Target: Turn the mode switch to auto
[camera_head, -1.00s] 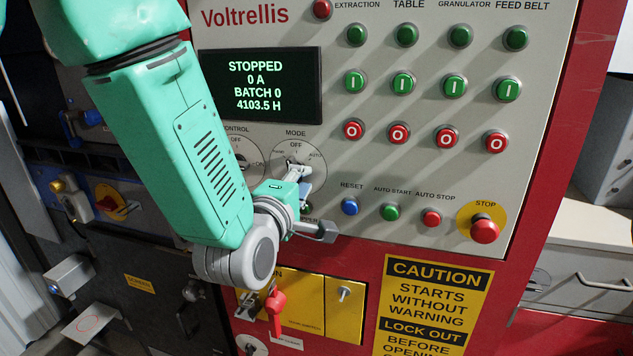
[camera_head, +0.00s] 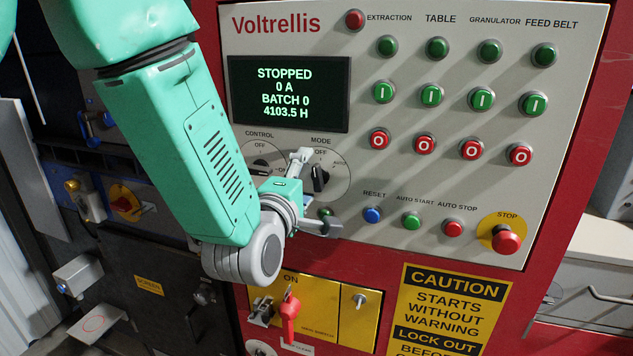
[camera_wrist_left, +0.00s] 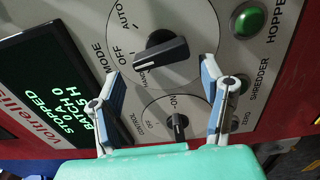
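The mode switch (camera_head: 318,180) is a black knob on a round dial under the word MODE on the grey panel. Its handle points roughly toward OFF; AUTO is on the dial's right side. My left gripper (camera_head: 315,190) is open and empty, at the lower left of the knob in the head view. In the left wrist view the mode switch (camera_wrist_left: 162,52) appears beyond and between the spread fingertips of my left gripper (camera_wrist_left: 163,80), with no visible contact. My right gripper is not in view.
The control knob (camera_head: 262,166) sits left of the mode dial. Reset (camera_head: 372,214), auto start (camera_head: 411,220) and auto stop (camera_head: 453,228) buttons lie to the lower right. The red stop button (camera_head: 505,240) is farther right. The display (camera_head: 290,92) reads STOPPED.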

